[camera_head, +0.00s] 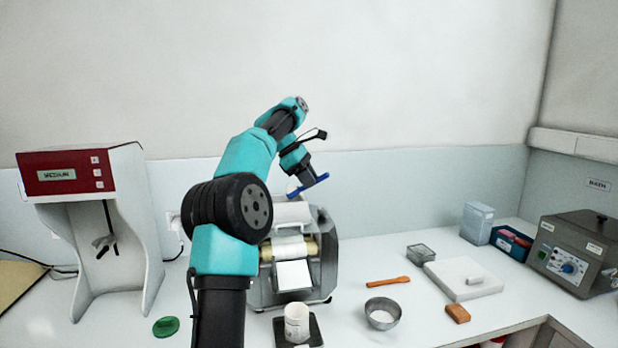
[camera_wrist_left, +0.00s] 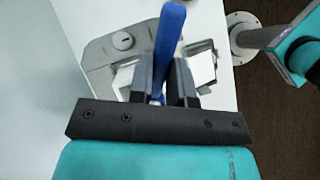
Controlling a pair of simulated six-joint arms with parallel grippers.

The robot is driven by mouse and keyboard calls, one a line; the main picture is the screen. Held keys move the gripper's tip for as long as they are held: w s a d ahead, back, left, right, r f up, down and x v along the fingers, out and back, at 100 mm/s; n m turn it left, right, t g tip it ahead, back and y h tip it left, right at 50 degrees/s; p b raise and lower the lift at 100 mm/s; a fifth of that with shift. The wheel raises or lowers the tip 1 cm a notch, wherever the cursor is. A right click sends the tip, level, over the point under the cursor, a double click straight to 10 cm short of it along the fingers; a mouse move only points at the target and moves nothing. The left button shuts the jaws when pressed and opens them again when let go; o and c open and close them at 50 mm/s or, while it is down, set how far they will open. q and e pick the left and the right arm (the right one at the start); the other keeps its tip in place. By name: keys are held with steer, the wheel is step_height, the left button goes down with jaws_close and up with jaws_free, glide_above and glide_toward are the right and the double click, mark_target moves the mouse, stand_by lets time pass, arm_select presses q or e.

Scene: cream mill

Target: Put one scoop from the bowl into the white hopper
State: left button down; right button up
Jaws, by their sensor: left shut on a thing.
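My left gripper (camera_head: 306,176) is shut on a blue scoop (camera_head: 310,187) and holds it above the mill (camera_head: 324,262). In the left wrist view the blue scoop (camera_wrist_left: 170,35) sticks out from between the dark fingers (camera_wrist_left: 160,82). Whether anything lies in the scoop cannot be told. The white hopper (camera_head: 292,212) sits on top of the mill, just below the scoop and partly behind my arm. The metal bowl (camera_head: 382,318) with white powder in it stands on the table, right of the mill. My right gripper is not in view.
A white cup (camera_head: 296,322) stands on a dark scale in front of the mill. An orange spatula (camera_head: 388,282), a white board (camera_head: 462,278) and a brown block (camera_head: 457,313) lie to the right. A red-topped machine (camera_head: 84,172) stands left, near a green lid (camera_head: 166,326).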

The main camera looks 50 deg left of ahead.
arm_select(q)
steer(key=shift+f, duration=0.45)
stand_by(1.8)
steer(key=shift+w+d, duration=0.15)
steer(key=shift+d, duration=0.15)
stand_by(0.5)
stand_by(0.5)
steer(key=shift+r, duration=3)
